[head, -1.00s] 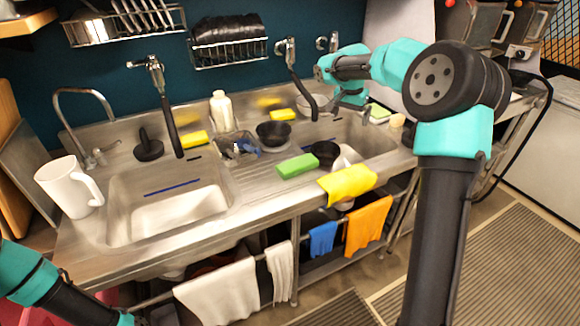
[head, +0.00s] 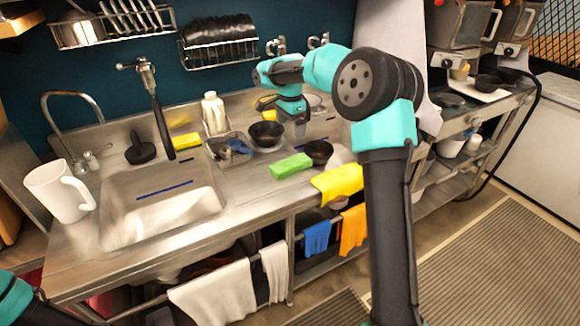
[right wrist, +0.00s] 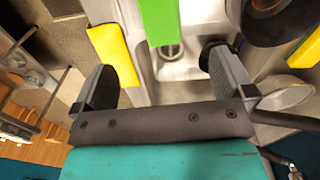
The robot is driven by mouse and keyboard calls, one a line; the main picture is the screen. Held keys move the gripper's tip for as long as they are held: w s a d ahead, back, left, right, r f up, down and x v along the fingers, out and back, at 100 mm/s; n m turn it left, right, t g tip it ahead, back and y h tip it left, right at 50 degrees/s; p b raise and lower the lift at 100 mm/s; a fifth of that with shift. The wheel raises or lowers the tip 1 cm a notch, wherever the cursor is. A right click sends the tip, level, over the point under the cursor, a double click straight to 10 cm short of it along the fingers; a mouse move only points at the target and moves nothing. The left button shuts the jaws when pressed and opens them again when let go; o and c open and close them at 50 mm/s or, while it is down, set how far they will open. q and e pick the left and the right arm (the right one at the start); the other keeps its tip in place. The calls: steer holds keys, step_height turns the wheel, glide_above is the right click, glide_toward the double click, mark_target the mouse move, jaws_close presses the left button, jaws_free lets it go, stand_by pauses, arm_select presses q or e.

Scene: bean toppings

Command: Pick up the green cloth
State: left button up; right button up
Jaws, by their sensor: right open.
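The green cloth (head: 290,166) lies as a flat, block-like piece on the steel counter between the two sinks, in the head view. In the right wrist view the green cloth (right wrist: 160,22) shows at the top, beyond the gap between my fingers. My right gripper (head: 292,112) is behind the green cloth, above the counter near the back. In the right wrist view my right gripper (right wrist: 162,82) has its fingers wide apart with nothing between them. Of my left arm only a part shows at the lower left; its gripper is out of view.
A yellow cloth (head: 338,183) hangs over the front edge, right of the green cloth. Black bowls (head: 265,134) (head: 319,152) stand close by, and a tray (head: 228,149) is to the left. A white pitcher (head: 58,192) stands left of the left sink (head: 160,212).

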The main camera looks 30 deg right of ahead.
glide_toward(290, 162)
step_height(290, 162, down, 5)
steer(key=shift+f, duration=0.1)
steer(key=shift+f, duration=0.1)
stand_by(0.4)
steer(key=shift+s+f, duration=0.1)
steer(key=shift+f, duration=2.45)
steer(key=shift+c, duration=0.4)
steer(key=c, duration=0.9)
steer(key=shift+o, duration=0.2)
steer(key=shift+r, duration=0.1)
